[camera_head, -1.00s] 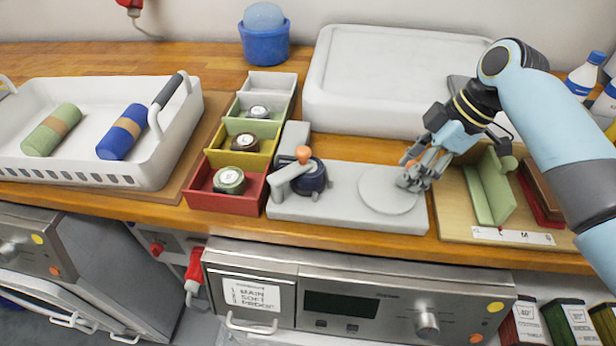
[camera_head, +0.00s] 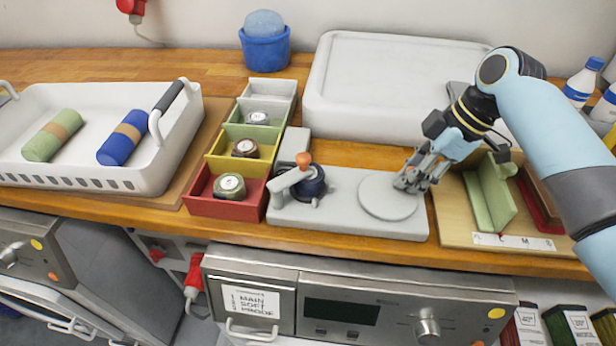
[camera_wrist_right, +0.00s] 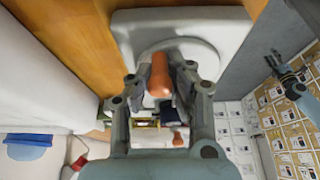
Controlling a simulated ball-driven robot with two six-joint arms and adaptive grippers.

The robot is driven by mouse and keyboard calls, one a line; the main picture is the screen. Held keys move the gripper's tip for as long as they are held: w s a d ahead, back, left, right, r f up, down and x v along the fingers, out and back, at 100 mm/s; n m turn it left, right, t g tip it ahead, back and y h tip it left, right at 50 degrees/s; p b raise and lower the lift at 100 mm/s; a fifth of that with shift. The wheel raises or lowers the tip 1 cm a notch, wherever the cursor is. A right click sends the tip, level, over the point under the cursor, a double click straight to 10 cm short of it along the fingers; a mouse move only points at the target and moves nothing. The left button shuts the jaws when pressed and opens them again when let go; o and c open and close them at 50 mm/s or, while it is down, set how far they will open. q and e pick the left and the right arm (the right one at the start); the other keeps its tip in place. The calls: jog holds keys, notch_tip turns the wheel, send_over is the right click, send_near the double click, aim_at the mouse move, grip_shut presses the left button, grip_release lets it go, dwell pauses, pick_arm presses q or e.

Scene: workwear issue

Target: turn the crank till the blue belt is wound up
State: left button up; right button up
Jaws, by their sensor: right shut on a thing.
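The winder is a grey base plate (camera_head: 345,217) on the wooden counter. At its left is a dark blue roll of belt (camera_head: 313,183), beside a grey arm (camera_head: 287,179) with an orange knob (camera_head: 303,159). At its right is a round grey disc (camera_head: 386,204). My right gripper (camera_head: 404,184) is over the disc, shut on the orange crank knob (camera_wrist_right: 160,75), which shows between its fingers in the right wrist view. In the head view the fingers hide that knob. What seems to be my left gripper (camera_wrist_right: 283,62) shows small in the right wrist view, its jaws unclear.
A row of coloured bins (camera_head: 228,205) stands left of the winder, with a white basket (camera_head: 95,173) of rolls beyond. A large white box (camera_head: 395,75) is behind. A wooden board with a green stand (camera_head: 490,200) sits close on the right.

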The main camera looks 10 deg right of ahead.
aim_at(382, 175)
jog(key=shift+w+a, duration=0.45)
jog(key=shift+w, duration=0.4)
jog(key=shift+w+a+b, duration=0.55)
jog(key=shift+w+a, duration=0.2)
jog(key=shift+a, duration=0.05)
jog(key=shift+o, duration=0.2)
jog(key=shift+w+a+r+p, duration=0.15)
jog(key=shift+a+p, duration=0.05)
jog(key=shift+a, duration=0.2)
jog(key=shift+w+a+r+p, duration=0.1)
jog(key=shift+a+p, duration=0.05)
jog(key=shift+a, duration=0.2)
jog(key=shift+a+p, duration=0.35)
jog(key=shift+a, duration=0.4)
jog(key=shift+s+a+p, duration=0.2)
jog(key=shift+a+p, duration=0.15)
jog(key=shift+a, duration=0.15)
jog(key=shift+s+a+p, duration=0.15)
jog(key=shift+a+p, duration=0.2)
jog(key=shift+a, duration=0.1)
jog(key=shift+c, duration=0.4)
jog(key=shift+a+f, duration=0.1)
grip_shut()
jog(key=o, duration=0.9)
grip_release()
jog(key=shift+s+f, duration=0.1)
jog(key=shift+s, duration=0.05)
jog(key=shift+c, duration=0.2)
